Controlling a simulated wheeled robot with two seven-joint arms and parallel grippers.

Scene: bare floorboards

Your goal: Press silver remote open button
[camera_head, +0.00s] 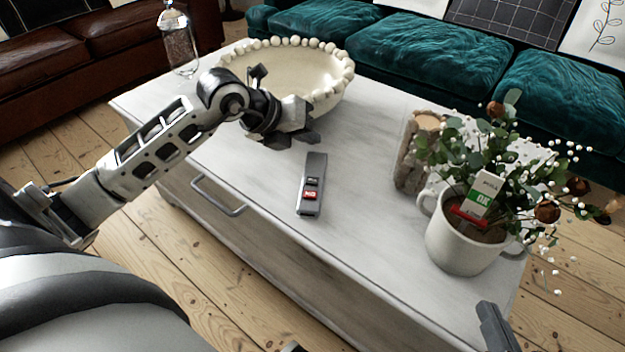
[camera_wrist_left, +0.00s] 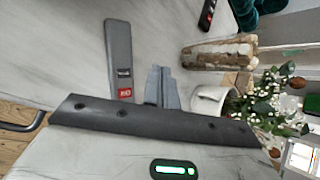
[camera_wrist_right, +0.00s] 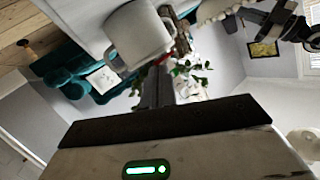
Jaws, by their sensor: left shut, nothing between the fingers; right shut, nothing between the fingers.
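The silver remote (camera_head: 316,166) lies flat on the white coffee table, with a dark button (camera_head: 312,181) and a red button (camera_head: 310,194) towards its near end. In the left wrist view the remote (camera_wrist_left: 118,45) lies left of the fingers. My left gripper (camera_head: 308,138) is shut and empty, just beyond the remote's far end in the head view; its fingers (camera_wrist_left: 162,75) show together in the left wrist view. I cannot tell its exact height. My right gripper (camera_head: 497,325) is at the lower right, away from the remote; its shut, empty fingers show in the right wrist view (camera_wrist_right: 157,85).
A beaded bowl (camera_head: 335,92) and a glass bottle (camera_head: 178,42) stand at the back. A white mug (camera_head: 465,252) with a plant and a stone-like holder (camera_head: 408,165) stand right. A dark object with red (camera_wrist_left: 208,14) shows at the left wrist view's top. The table's front middle is clear.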

